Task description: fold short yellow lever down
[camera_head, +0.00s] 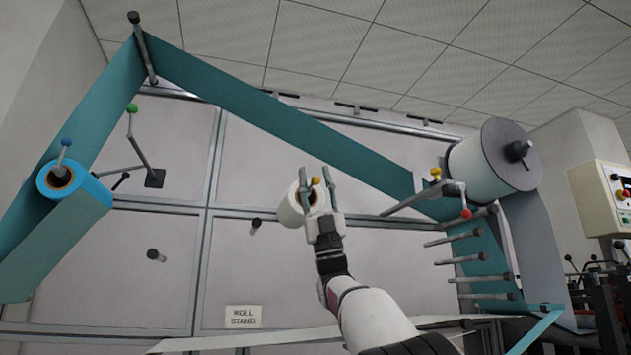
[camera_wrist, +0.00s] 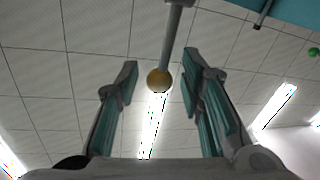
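In the wrist view the yellow knob (camera_wrist: 159,80) sits at the end of a grey lever rod (camera_wrist: 173,35) that comes in from the top edge. My gripper (camera_head: 316,171) is open, with one finger on each side of the knob. In the wrist view my gripper (camera_wrist: 160,68) shows a clear gap between each fingertip and the knob. The lever's base is hidden in the head view.
A second yellow knob (camera_head: 436,172) and a red knob (camera_head: 466,213) stand on a bracket at right, beside a large white roll (camera_head: 480,165). A teal web (camera_head: 270,115) runs above my gripper. A green-knobbed lever (camera_head: 132,109) and a blue roll (camera_head: 60,178) are at left.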

